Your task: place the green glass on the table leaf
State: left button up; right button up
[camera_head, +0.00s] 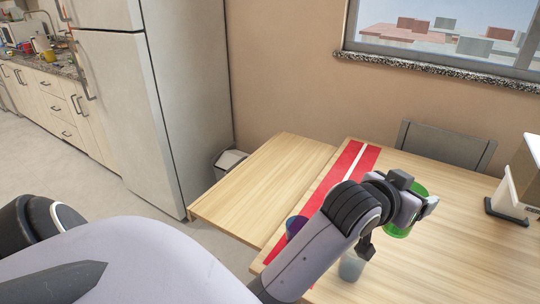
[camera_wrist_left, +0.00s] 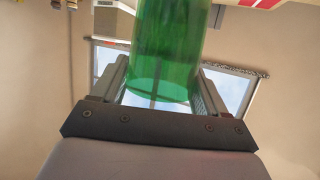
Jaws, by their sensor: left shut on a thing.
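The green glass (camera_head: 399,230) is in my left gripper (camera_head: 418,204), above the main part of the wooden table (camera_head: 480,250). In the left wrist view the green glass (camera_wrist_left: 168,50) sits between the two fingers of the left gripper (camera_wrist_left: 160,88), which is shut on it. The table leaf (camera_head: 265,185) is the lighter wooden panel on the left of the table, and its visible top is bare. The glass is to the right of the leaf. My right gripper is not in view.
A red runner with a white stripe (camera_head: 350,160) lies beside the leaf. A blue-purple cup (camera_head: 295,225) and a clear glass (camera_head: 351,267) stand near my left arm. A grey chair (camera_head: 445,145) is behind the table. A fridge (camera_head: 130,100) stands left of the leaf.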

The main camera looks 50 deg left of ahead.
aim_at(252, 189)
jog(key=j, duration=2.45)
jog(key=i, duration=0.05)
